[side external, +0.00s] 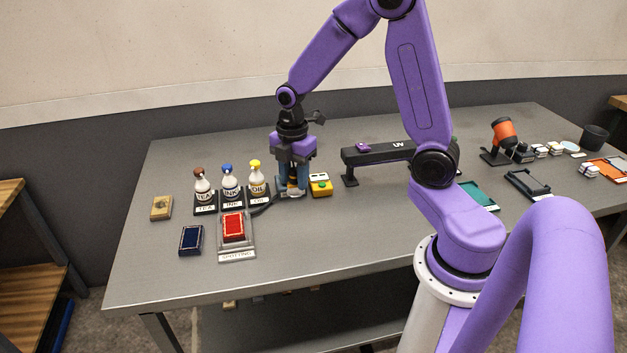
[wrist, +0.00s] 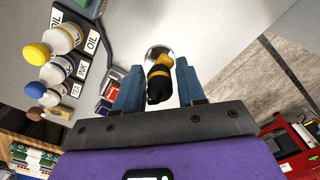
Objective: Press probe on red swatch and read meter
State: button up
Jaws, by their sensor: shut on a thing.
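The red swatch (side external: 233,226) lies on the grey spotting tray (side external: 237,255) at the front left of the table. My gripper (side external: 292,188) is low over the table, behind and to the right of the swatch. In the wrist view its blue fingers (wrist: 157,88) are shut on the black-and-yellow probe (wrist: 159,80). A pale round disc (wrist: 158,53) shows beyond the probe; whether they touch I cannot tell. The yellow meter (side external: 320,186) stands just right of my gripper, its display unreadable. A dark cable runs from near my gripper towards the swatch tray.
Tea, ink and oil bottles (side external: 228,181) stand in holders behind the swatch. A dark blue swatch (side external: 191,240) and a tan block (side external: 161,208) lie to the left. A black UV lamp (side external: 378,152) stands right of the meter. The table front centre is clear.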

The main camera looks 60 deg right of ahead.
jog(key=w+a, duration=1.1)
jog(key=a, duration=0.1)
jog(key=shift+s+d+f, duration=0.1)
jog(key=shift+f, duration=1.2)
jog(key=shift+s+f, duration=0.1)
jog(key=shift+f, duration=1.15)
jog(key=shift+f, duration=0.6)
notch_tip(320, 180, up, 7)
dwell(0.8)
dwell(1.3)
